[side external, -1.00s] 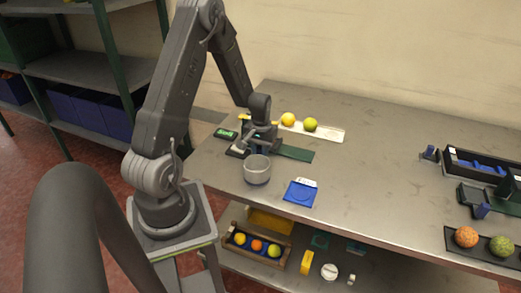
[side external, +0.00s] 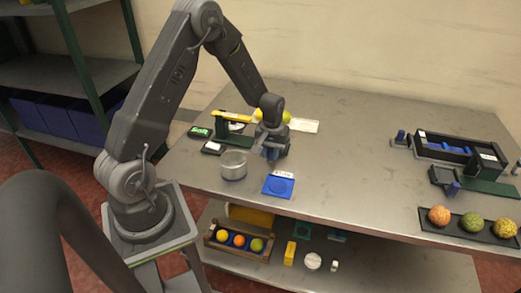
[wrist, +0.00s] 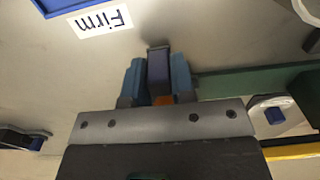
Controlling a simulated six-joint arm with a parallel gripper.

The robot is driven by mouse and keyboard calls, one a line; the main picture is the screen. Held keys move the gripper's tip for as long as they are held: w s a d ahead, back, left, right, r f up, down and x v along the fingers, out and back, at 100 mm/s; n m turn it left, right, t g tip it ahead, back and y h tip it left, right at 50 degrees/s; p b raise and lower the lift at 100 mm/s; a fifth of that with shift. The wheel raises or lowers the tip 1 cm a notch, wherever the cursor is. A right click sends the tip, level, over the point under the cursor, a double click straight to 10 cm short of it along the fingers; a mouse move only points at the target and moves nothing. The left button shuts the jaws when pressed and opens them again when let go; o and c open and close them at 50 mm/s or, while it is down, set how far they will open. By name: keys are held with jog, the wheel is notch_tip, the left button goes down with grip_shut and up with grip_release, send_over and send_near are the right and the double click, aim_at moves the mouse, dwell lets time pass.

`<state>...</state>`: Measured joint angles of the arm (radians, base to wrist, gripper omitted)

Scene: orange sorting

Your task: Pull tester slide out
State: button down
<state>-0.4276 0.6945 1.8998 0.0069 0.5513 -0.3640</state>
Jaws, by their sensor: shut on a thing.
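The tester stands at the back left of the table, with a green base strip (side external: 234,141) and a yellow bar (side external: 232,119) at its left end. My gripper (side external: 271,152) is low at the strip's right end. In the wrist view its blue fingers (wrist: 158,82) are shut on a dark upright block, the slide's handle (wrist: 158,68), which stands between them. The green strip (wrist: 245,82) runs from the fingers to the right there, towards a pale round part (wrist: 272,108) and the yellow bar (wrist: 292,151). How the handle joins the strip is hidden.
A grey bowl (side external: 233,172) and a blue tray (side external: 278,186) labelled Firm stand in front of my gripper. Another device (side external: 450,150) is far right; the middle table is clear.

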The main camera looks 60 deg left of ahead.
jog(key=shift+w+d, duration=0.2)
jog(key=shift+w, duration=0.05)
jog(key=c, duration=1.3)
grip_release()
jog(key=o, duration=0.3)
jog(key=shift+o, duration=0.2)
notch_tip(320, 180, up, 14)
